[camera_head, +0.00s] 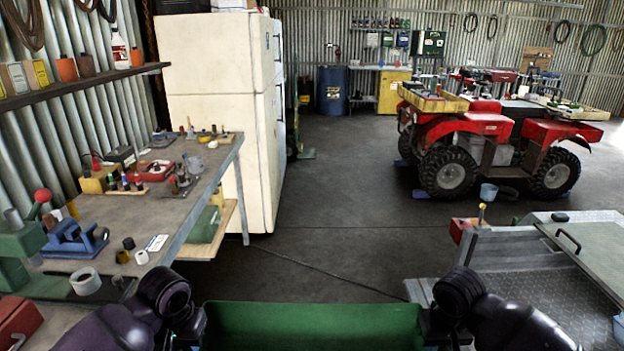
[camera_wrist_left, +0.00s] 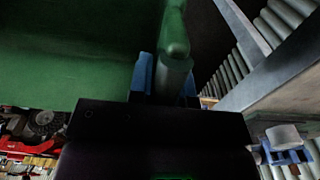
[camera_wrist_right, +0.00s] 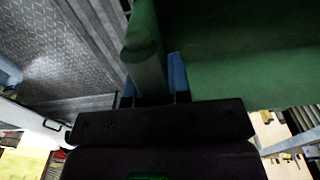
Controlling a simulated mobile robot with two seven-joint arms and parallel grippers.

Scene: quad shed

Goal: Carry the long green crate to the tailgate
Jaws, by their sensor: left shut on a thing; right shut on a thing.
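The long green crate (camera_head: 312,325) is at the bottom middle of the head view, held in front of me between my two arms. Its lower part is cut off by the frame edge. My right gripper (camera_wrist_right: 153,85) is shut on the right end in the same way. The crate wall also shows in the left wrist view (camera_wrist_left: 70,55) and the right wrist view (camera_wrist_right: 235,50). The tailgate appears to be the grey metal tread-plate surface (camera_head: 540,290) at the right.
A workbench (camera_head: 150,215) with tools stands close on the left, with a white fridge (camera_head: 215,120) behind it. A red quad bike (camera_head: 490,140) stands at the back right. A small bucket (camera_head: 488,193) is near it. The middle floor (camera_head: 330,220) is clear except for a thin cable.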

